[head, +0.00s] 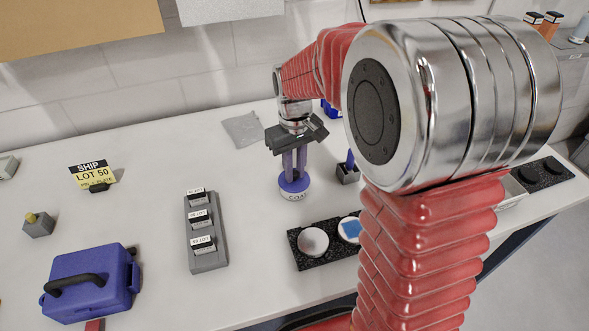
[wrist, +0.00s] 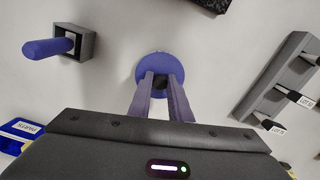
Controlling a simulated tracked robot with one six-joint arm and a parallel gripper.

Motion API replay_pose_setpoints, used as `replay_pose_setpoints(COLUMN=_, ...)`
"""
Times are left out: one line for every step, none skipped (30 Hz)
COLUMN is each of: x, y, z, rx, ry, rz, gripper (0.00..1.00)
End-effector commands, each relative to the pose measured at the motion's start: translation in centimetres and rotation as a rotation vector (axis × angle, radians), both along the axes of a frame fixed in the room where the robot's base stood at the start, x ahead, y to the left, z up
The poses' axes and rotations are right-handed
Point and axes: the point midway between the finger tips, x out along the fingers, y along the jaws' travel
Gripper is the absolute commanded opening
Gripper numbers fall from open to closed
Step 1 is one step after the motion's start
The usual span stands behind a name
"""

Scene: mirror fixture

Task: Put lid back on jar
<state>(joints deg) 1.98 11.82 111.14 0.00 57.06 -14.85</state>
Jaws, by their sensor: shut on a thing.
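My gripper (head: 294,178) points straight down over the table with its two blue fingers close together. It is shut on a dark knob at the middle of a round blue lid (wrist: 151,67), seen from above in the wrist view. In the head view, the blue lid (head: 287,185) is over a short white jar (head: 294,195) with lettering on its side. The lid looks level and lies at the jar's top, with no clear gap. I cannot tell whether it is fully seated. The wrist view shows little of the jar, as the lid covers it.
A grey block holding a blue-handled tool (head: 347,174) stands just right of the jar. A black tray (head: 320,264) with two round discs is in front. A grey rack (head: 207,261) with labelled slots and a blue case (head: 88,285) are left. A grey cloth (head: 243,130) lies behind.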

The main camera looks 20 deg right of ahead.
Motion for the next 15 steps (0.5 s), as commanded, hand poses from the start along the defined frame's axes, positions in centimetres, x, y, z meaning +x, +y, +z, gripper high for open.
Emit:
replay_pose_setpoints(x=0.00, y=0.00, z=0.01, rx=0.000, ry=0.000, rz=0.000, gripper=0.00)
replay_pose_setpoints(x=0.00, y=0.00, z=0.01, rx=0.000, ry=0.000, rz=0.000, gripper=0.20)
replay_pose_setpoints(x=0.00, y=0.00, z=0.01, rx=0.000, ry=0.000, rz=0.000, gripper=0.22)
replay_pose_setpoints(x=0.00, y=0.00, z=0.01, rx=0.000, ry=0.000, rz=0.000, gripper=0.24)
replay_pose_setpoints(x=0.00, y=0.00, z=0.01, rx=0.000, ry=0.000, rz=0.000, gripper=0.27)
replay_pose_setpoints(x=0.00, y=0.00, z=0.01, rx=0.000, ry=0.000, rz=0.000, gripper=0.29)
replay_pose_setpoints(x=0.00, y=0.00, z=0.01, rx=0.000, ry=0.000, rz=0.000, gripper=0.32)
replay_pose_setpoints(x=0.00, y=0.00, z=0.01, rx=0.000, ry=0.000, rz=0.000, gripper=0.34)
replay_pose_setpoints(x=0.00, y=0.00, z=0.01, rx=0.000, ry=0.000, rz=0.000, gripper=0.36)
replay_pose_setpoints(x=0.00, y=0.00, z=0.01, rx=0.000, ry=0.000, rz=0.000, gripper=0.39)
replay_pose_setpoints(x=0.00, y=0.00, z=0.01, rx=0.000, ry=0.000, rz=0.000, gripper=0.39)
replay_pose_setpoints(x=0.00, y=0.00, z=0.01, rx=0.000, ry=0.000, rz=0.000, gripper=0.39)
replay_pose_setpoints(x=0.00, y=0.00, z=0.01, rx=0.000, ry=0.000, rz=0.000, gripper=0.39)
replay_pose_setpoints(x=0.00, y=0.00, z=0.01, rx=0.000, ry=0.000, rz=0.000, gripper=0.39)
replay_pose_setpoints(x=0.00, y=0.00, z=0.01, rx=0.000, ry=0.000, rz=0.000, gripper=0.39)
